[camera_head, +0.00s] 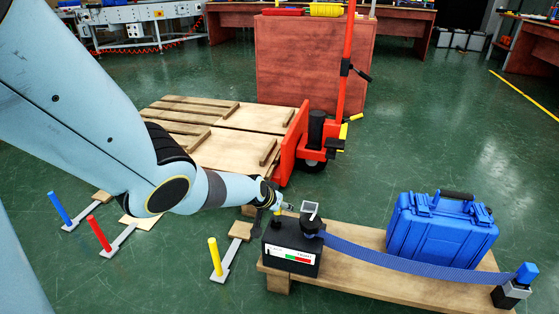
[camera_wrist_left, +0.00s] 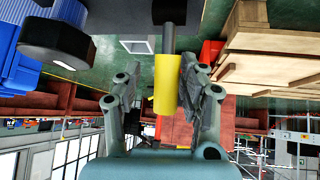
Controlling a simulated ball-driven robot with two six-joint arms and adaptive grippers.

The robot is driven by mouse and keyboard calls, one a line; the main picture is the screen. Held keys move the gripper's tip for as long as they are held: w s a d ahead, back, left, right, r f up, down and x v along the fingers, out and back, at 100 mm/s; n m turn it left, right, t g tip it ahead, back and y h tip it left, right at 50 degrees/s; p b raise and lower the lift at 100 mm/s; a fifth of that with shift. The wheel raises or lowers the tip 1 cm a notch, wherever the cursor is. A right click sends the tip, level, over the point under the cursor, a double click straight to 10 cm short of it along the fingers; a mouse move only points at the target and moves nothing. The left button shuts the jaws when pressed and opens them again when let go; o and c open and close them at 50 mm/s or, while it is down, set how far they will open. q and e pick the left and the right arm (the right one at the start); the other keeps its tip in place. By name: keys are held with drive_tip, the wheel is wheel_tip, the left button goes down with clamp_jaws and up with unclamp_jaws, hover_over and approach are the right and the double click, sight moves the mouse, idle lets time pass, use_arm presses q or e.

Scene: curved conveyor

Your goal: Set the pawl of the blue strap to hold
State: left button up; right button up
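The blue strap (camera_head: 400,262) runs from a black spool (camera_head: 311,224) on a black ratchet box (camera_head: 285,242), past the front of a blue case (camera_head: 441,230), to a blue end piece (camera_head: 526,272). The box's front carries a white label (camera_head: 291,255) with red and green. A small yellow-tipped black lever beside the spool is mostly hidden by my left gripper (camera_head: 281,205) in the head view. In the left wrist view, its yellow grip (camera_wrist_left: 167,84) stands between the spread fingers of my left gripper (camera_wrist_left: 163,95), with a gap on the left side. My right gripper is out of view.
The box and case sit on a wooden board (camera_head: 385,290). Blue (camera_head: 59,208), red (camera_head: 98,233) and yellow (camera_head: 215,257) posts stand at the left. A pallet (camera_head: 225,150) and red pallet truck (camera_head: 290,147) are behind. Green floor is clear at the right.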

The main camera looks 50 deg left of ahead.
use_arm(q)
drive_tip(key=shift+s+a, duration=0.1)
drive_tip(key=shift+a, duration=0.1)
drive_tip(key=shift+r, duration=0.15)
drive_tip(key=shift+s+d+r, duration=0.1)
drive_tip(key=shift+s+r, duration=0.3)
drive_tip(key=shift+s, duration=0.1)
drive_tip(key=v, duration=1)
drive_tip(key=shift+d+r, duration=0.2)
drive_tip(key=shift+r, duration=0.05)
